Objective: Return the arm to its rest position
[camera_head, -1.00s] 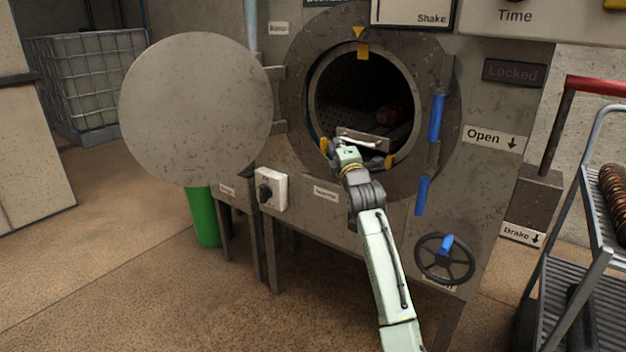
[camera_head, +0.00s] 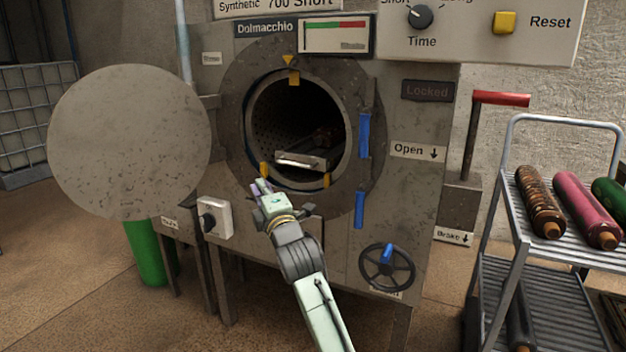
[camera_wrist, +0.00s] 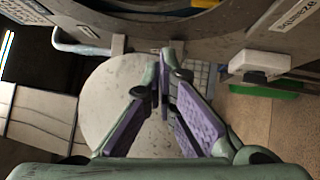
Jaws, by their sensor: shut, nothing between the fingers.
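My arm reaches up from the bottom of the head view towards the machine. My gripper (camera_head: 262,187) is just outside the lower left rim of the round opening. In the wrist view, my gripper (camera_wrist: 168,75) has its purple-padded fingers together at the tips, with nothing between them. The machine's drum opening (camera_head: 300,110) is open and dark inside. A metal tray (camera_head: 303,160) sits in the lower part of the opening, and something reddish behind it is hard to make out. My gripper is apart from the tray.
The round door (camera_head: 130,140) stands swung open to the left; it also shows behind my fingers in the wrist view (camera_wrist: 112,110). Blue handles (camera_head: 364,136), a handwheel (camera_head: 386,266) and a red-handled brake lever (camera_head: 501,99) are on the right. A cart (camera_head: 565,122) with rolled rugs (camera_head: 590,208) stands further right.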

